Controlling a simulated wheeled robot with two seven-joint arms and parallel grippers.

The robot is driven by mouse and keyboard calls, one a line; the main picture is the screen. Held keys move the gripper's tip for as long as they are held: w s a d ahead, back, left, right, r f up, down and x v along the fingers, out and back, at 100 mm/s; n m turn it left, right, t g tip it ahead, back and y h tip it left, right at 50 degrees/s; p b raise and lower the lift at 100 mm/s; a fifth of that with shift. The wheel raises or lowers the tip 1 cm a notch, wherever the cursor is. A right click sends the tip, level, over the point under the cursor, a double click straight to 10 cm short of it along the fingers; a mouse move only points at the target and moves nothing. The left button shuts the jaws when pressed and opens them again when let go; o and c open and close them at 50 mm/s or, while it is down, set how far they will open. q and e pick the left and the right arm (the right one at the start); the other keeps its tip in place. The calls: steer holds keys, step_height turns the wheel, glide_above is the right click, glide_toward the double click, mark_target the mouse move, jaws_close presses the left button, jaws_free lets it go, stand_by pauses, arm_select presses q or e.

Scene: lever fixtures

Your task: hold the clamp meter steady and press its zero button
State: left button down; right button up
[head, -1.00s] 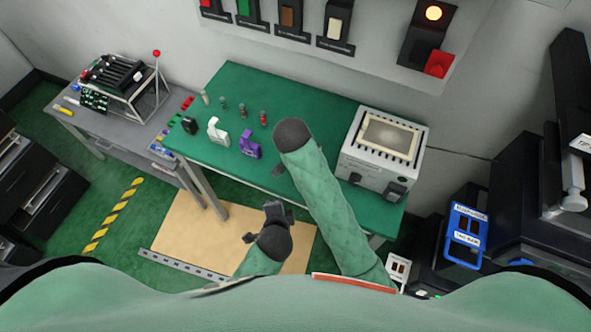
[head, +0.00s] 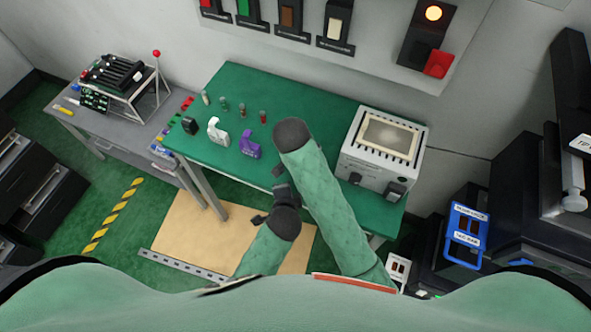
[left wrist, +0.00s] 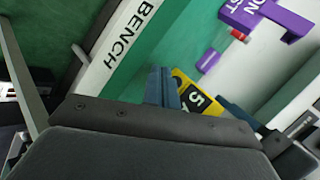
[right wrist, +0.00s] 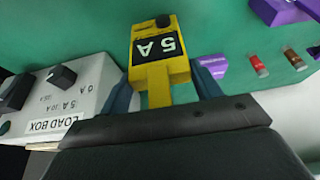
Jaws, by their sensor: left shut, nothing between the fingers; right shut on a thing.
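The yellow clamp meter (right wrist: 183,68), with a black panel reading "5 A" and a round black button (right wrist: 163,20), sits between the fingers of my right gripper (right wrist: 168,92), which is shut on it. In the left wrist view the meter (left wrist: 181,77) shows partly, close beside the fingertips of my left gripper (left wrist: 162,84). Those fingers are together and empty. I cannot tell whether they touch the meter. In the head view my left gripper (head: 281,192) is at the bench's front edge; my right forearm hides the meter.
The green bench (head: 240,95) holds a white clamp-shaped piece (head: 217,131), a purple one (head: 250,148) and several small cylinders. The load box (head: 370,179) stands at the bench's right. A grey side table (head: 125,132) is at the left.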

arm_select(q)
steer(key=shift+w+d, duration=0.35)
steer(key=shift+w, duration=0.5)
steer(key=shift+w+d, duration=0.35)
steer(key=shift+w, duration=0.5)
steer(key=shift+w, duration=0.1)
stand_by(0.8)
steer(key=shift+w+d, duration=0.15)
steer(key=shift+w, duration=0.15)
steer(key=shift+w+d, duration=0.15)
steer(key=shift+w, duration=0.2)
stand_by(1.0)
steer(key=shift+s+a, duration=0.3)
steer(key=shift+s, duration=0.45)
steer(key=shift+s, duration=0.1)
steer(key=s, duration=0.1)
steer(key=s+a, duration=0.1)
steer(key=s, duration=0.1)
steer(key=s+a, duration=0.1)
steer(key=shift+s, duration=0.2)
stand_by(0.3)
